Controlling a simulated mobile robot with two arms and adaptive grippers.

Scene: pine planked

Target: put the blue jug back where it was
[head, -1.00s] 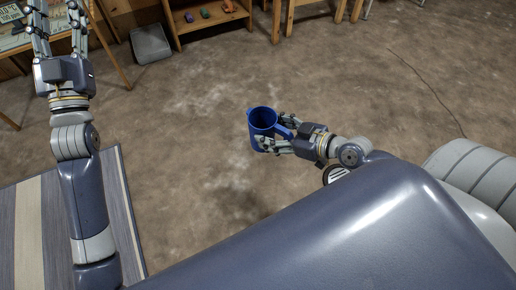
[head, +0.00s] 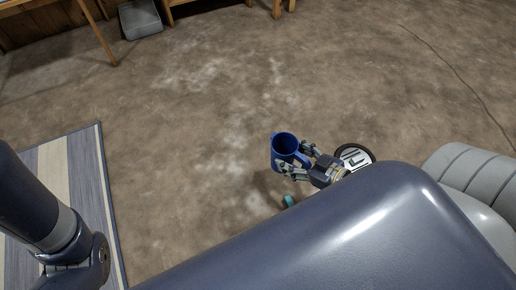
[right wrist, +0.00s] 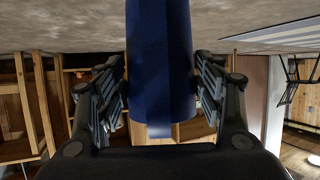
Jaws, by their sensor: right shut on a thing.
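The blue jug (head: 285,146) is in my right gripper (head: 296,160) in the head view, with its open top up. The gripper's fingers close on the jug from the right side, around its handle side. In the right wrist view the jug (right wrist: 160,55) stands between both fingers of the gripper (right wrist: 160,95) and fills the middle of the picture. The jug appears held above the floor. My left arm enters at the left edge of the head view, but its gripper is out of the picture.
A small teal thing (head: 290,201) shows below the jug, partly hidden by my arm. A striped rug (head: 85,170) lies at the left. A grey bin (head: 140,20) and wooden furniture legs stand at the top. The brown floor (head: 190,130) between is clear. A thin cable runs at the right.

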